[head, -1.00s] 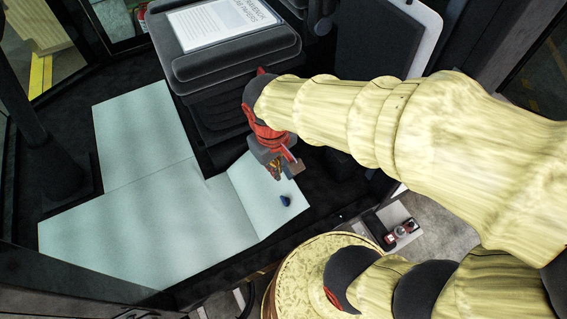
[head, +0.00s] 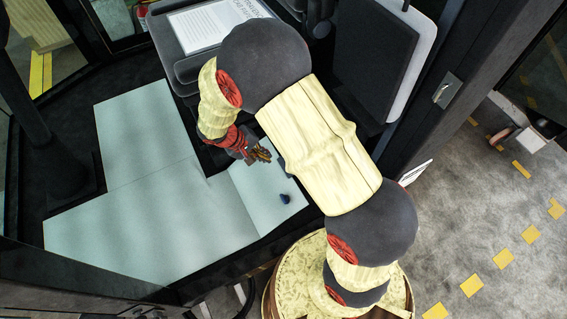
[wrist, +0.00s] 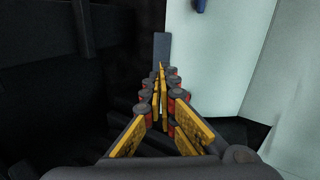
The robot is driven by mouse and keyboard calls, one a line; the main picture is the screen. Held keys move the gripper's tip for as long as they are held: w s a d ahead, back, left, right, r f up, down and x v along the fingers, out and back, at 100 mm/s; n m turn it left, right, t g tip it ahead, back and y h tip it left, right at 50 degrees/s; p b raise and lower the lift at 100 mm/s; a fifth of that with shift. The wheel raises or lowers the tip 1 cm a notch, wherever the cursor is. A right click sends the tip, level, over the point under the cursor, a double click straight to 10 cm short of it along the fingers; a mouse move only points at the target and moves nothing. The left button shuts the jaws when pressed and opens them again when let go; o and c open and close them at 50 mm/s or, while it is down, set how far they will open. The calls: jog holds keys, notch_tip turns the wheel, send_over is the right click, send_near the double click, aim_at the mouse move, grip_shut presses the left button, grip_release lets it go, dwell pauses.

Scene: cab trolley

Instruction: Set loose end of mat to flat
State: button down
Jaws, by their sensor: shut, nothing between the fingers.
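The pale blue-green mat (head: 150,215) lies on the dark cab floor in the head view. Its right end flap (head: 262,195) meets the rest at a visible crease and looks tilted up from it; how far is hard to tell. A small dark blue piece (head: 284,198) is on the flap, and it also shows at the top of the wrist view (wrist: 200,5). My gripper (head: 262,155) is shut and empty, by the flap's far edge. In the wrist view my gripper's fingers (wrist: 160,72) are together, just left of the flap (wrist: 212,65), over dark floor.
The seat (head: 185,70) with a printed sheet (head: 215,22) stands behind my gripper. A dark panel (head: 375,65) is at the upper right. A dark post (head: 50,150) stands left of the mat. Dark floor is bare between mat and seat.

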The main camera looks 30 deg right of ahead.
jog(key=shift+w+m, duration=0.1)
jog(key=shift+m, duration=0.4)
jog(key=shift+d, duration=0.1)
jog(key=b+x, duration=0.1)
jog(key=x, duration=1.2)
jog(key=shift+d+f+b, duration=0.25)
jog(key=shift+f+b, duration=0.05)
jog(key=shift+b, duration=0.05)
jog(key=shift+f, duration=0.1)
